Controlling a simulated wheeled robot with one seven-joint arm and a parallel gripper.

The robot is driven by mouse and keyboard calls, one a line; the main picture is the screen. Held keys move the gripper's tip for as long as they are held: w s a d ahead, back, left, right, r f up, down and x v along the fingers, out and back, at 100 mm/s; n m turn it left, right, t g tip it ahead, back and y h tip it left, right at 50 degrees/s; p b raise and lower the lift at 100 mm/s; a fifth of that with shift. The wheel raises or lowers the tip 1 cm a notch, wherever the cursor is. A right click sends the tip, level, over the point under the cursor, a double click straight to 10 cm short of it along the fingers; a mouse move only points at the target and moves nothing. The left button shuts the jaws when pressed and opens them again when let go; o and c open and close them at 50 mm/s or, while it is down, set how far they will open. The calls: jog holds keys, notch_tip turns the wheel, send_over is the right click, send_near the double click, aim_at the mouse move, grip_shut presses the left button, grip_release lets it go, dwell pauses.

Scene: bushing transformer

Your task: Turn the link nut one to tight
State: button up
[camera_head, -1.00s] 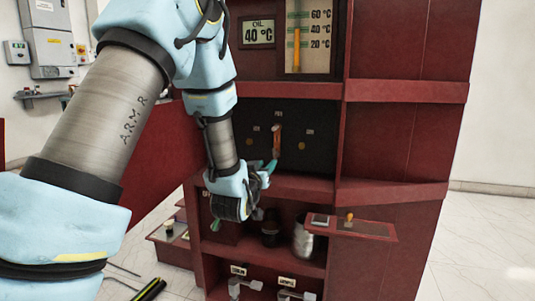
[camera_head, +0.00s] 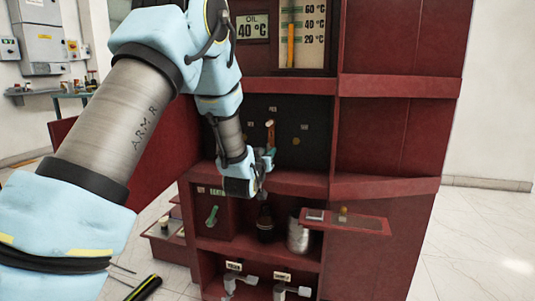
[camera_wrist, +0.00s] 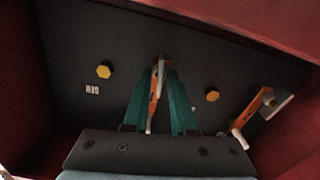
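A dark recessed panel (camera_head: 318,140) in the red cabinet carries an upright orange bar (camera_head: 270,132). In the wrist view the panel shows two yellow hexagonal nuts, one on the left (camera_wrist: 103,71) and one on the right (camera_wrist: 212,95). I cannot tell which is link nut one. My gripper (camera_wrist: 160,75) points at the panel between the nuts, its teal fingers apart from both. An orange-and-white bar (camera_wrist: 154,105) lies between the fingers; I cannot tell if they press on it. In the head view my gripper (camera_head: 268,155) is just below the orange bar.
A second orange bar with a grey end (camera_wrist: 258,108) is to the right in the wrist view. The shelf below holds a dark bottle (camera_head: 265,225) and a metal can (camera_head: 298,235). A small red shelf (camera_head: 350,222) juts out at right. A green handle (camera_head: 212,215) is at lower left.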

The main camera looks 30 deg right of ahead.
grip_shut()
jog(key=shift+m+b, duration=0.3)
jog(key=shift+m, duration=0.1)
jog(key=m+b, duration=0.2)
jog(key=m, duration=0.1)
jog(key=shift+f+m, duration=0.1)
jog(key=shift+m, duration=0.3)
jog(key=m+b, duration=0.1)
jog(key=m, duration=0.3)
jog(key=shift+m, duration=0.3)
jog(key=m+b, duration=0.1)
jog(key=m, duration=0.4)
jog(key=shift+d, duration=0.1)
jog(key=shift+s+m, duration=0.1)
jog(key=shift+m, duration=2.7)
